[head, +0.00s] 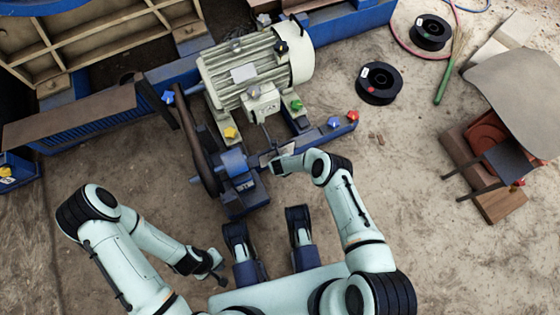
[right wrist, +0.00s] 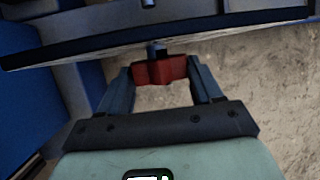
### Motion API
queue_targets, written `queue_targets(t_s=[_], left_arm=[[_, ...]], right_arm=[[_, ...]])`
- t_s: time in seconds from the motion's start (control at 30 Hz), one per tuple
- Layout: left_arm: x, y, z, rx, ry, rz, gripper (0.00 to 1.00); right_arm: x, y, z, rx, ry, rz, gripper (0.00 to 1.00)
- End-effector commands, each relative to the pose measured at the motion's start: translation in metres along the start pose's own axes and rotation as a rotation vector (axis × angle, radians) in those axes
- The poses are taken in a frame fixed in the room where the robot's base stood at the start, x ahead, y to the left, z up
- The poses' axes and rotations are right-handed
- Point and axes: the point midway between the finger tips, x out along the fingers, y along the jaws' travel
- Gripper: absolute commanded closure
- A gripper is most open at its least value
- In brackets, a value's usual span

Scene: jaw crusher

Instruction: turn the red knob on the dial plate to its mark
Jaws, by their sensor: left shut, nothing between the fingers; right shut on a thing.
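The red knob (right wrist: 160,70) sits between the two fingers of my right gripper (right wrist: 160,78) in the right wrist view. The fingers close on it from left and right. The knob is on a short stem at the near face of the dark dial plate (right wrist: 225,25), which is seen nearly edge-on. The mark cannot be made out. In the head view my right gripper (head: 272,161) is at the front of the machine, and the held knob is hidden there. My left gripper (head: 217,268) is shut and empty, low over the floor, away from the plate.
A grey motor (head: 255,70) on a blue frame stands behind the plate, with a dark wheel (head: 200,150) at its left. Several coloured star knobs, including another red one (head: 353,115), are around it. Black spools (head: 379,83) lie at right. The floor at centre right is mostly clear.

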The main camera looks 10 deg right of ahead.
Motion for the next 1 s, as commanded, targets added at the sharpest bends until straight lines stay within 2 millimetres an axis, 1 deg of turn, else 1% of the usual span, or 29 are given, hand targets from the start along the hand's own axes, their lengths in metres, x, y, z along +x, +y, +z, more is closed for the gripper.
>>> queue_targets(t_s=[0.17,0.27,0.4,0.6,0.9,0.93,0.97,1.0], left_arm=[[0.0000,0.0002,-0.0002,0.000,0.001,0.000,1.00],[0.0000,0.0002,-0.0003,0.000,0.001,0.000,1.00],[0.0000,0.0001,-0.0003,0.000,0.001,0.000,1.00],[0.0000,0.0001,-0.0002,0.000,0.001,0.000,1.00],[0.0000,0.0001,-0.0002,0.000,0.001,0.000,1.00],[0.0000,0.0001,-0.0002,0.000,0.001,0.000,1.00],[0.0000,0.0001,-0.0002,0.000,0.001,0.000,1.00],[0.0000,0.0001,-0.0002,0.000,0.001,0.000,1.00]], right_arm=[[0.0009,0.0075,-0.0014,-0.062,0.000,-0.138,0.66],[0.0019,0.0104,-0.0020,-0.113,-0.001,-0.260,0.66],[0.0029,0.0099,-0.0019,-0.156,-0.001,-0.375,0.66],[0.0024,0.0097,-0.0018,-0.181,0.000,-0.437,0.66],[0.0022,0.0089,-0.0018,-0.183,0.002,-0.443,0.66],[0.0022,0.0089,-0.0019,-0.183,0.002,-0.443,0.32],[0.0022,0.0089,-0.0019,-0.183,0.002,-0.442,0.22],[0.0022,0.0089,-0.0018,-0.183,0.001,-0.442,0.10]])
